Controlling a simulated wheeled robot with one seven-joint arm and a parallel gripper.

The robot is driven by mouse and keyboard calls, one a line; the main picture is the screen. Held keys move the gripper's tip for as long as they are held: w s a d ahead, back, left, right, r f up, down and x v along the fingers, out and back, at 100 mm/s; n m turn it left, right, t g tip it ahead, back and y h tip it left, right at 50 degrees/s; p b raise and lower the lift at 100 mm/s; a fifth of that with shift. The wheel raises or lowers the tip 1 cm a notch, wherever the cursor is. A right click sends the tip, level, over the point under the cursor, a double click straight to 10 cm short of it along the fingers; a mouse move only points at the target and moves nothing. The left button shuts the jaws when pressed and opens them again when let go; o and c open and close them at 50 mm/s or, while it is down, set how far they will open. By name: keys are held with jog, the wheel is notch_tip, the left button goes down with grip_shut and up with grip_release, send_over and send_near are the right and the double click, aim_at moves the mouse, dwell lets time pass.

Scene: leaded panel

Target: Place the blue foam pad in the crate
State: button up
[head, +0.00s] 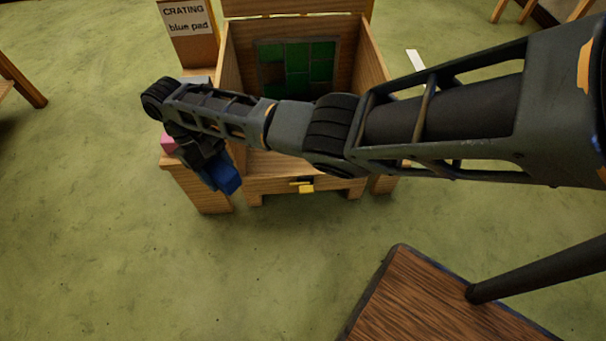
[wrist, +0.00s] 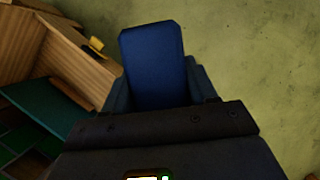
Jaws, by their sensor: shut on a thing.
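The blue foam pad (head: 222,174) hangs from my gripper (head: 208,162) in the head view, in front of the crate's left side. The wrist view shows the blue foam pad (wrist: 154,66) held between the jaws. My gripper (wrist: 160,92) is shut on it. The wooden crate (head: 230,62) stands open, with a green-paned leaded panel (head: 308,62) upright inside at the back. My arm hides much of the crate's inside. The wrist view shows the crate (wrist: 75,62) at the left, beside the pad.
A sign reading "CRATING blue pad" (head: 186,18) stands at the back left. A pink thing (head: 169,144) sits on a wooden stand (head: 197,188) left of the crate. A yellow latch (head: 304,186) is on the crate's front.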

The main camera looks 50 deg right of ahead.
jog(key=w+f+b, duration=0.1)
jog(key=b, duration=0.1)
jog(key=w+f+b, duration=0.1)
jog(key=f+b, duration=0.1)
jog(key=b, duration=0.1)
jog(key=shift+w+a+f+b, duration=0.15)
jog(key=shift+f+b, duration=0.1)
jog(key=shift+b, duration=0.1)
jog(key=shift+w+a+r, duration=0.3)
jog(key=shift+w+r, duration=0.05)
jog(key=shift+r, duration=0.05)
jog(key=shift+d, duration=0.1)
